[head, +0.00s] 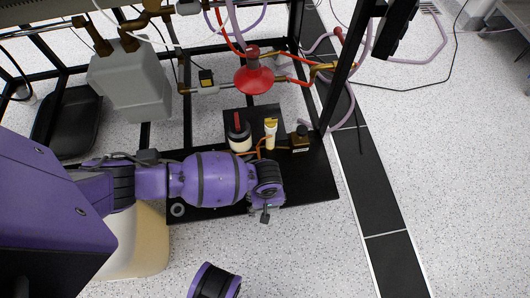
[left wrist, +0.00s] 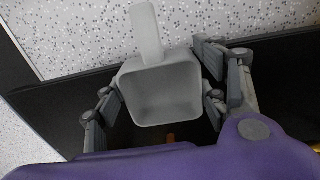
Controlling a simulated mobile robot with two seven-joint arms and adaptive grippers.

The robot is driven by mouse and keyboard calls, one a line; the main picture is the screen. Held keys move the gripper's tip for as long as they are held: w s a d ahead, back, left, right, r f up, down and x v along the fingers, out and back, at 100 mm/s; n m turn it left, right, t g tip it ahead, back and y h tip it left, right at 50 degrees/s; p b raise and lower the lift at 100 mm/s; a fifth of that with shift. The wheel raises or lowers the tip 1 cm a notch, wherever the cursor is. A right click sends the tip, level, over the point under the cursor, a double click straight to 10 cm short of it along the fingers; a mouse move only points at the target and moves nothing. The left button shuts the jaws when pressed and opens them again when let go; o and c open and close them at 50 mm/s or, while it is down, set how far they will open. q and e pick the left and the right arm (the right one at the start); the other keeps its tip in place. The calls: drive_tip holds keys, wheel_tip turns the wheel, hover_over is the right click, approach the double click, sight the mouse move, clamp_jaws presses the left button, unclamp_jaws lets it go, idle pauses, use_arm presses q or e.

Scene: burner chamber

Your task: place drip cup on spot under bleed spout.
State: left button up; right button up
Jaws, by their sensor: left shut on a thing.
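The drip cup (left wrist: 163,92) is a light grey square cup with a flat handle, seen from above in the left wrist view. My left gripper (left wrist: 158,100) has its fingers on both sides of it and is shut on it. In the head view my left gripper (head: 266,205) hangs over the front right part of the black base plate (head: 312,185). The cup is mostly hidden there by the gripper. I cannot make out the bleed spout or the marked spot for sure. My right gripper is not in view.
A red funnel-shaped part (head: 253,79) and pipes hang above. A black frame post (head: 345,60) rises at the right. Speckled floor (head: 460,180) is clear at right.

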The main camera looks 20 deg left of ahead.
use_arm(q)
drive_tip(key=shift+w+a, duration=0.35)
drive_tip(key=shift+w, duration=0.15)
drive_tip(key=w+a+b, duration=0.1)
drive_tip(key=w+a, duration=0.1)
drive_tip(key=w, duration=0.1)
drive_tip(key=shift+f+b, duration=0.1)
drive_tip(key=shift+b, duration=0.3)
drive_tip(key=shift+f+b, duration=0.1)
drive_tip(key=shift+b, duration=0.3)
drive_tip(key=shift+w+r, duration=0.1)
drive_tip(key=shift+r, duration=0.1)
drive_tip(key=shift+f, duration=0.25)
drive_tip(key=o, duration=1.2)
drive_tip(key=shift+c, duration=0.2)
drive_tip(key=shift+r, duration=0.1)
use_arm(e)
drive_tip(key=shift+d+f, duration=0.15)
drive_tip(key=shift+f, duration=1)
use_arm(q)
wheel_tip(320, 180, up, 12)
drive_tip(key=p, duration=0.6)
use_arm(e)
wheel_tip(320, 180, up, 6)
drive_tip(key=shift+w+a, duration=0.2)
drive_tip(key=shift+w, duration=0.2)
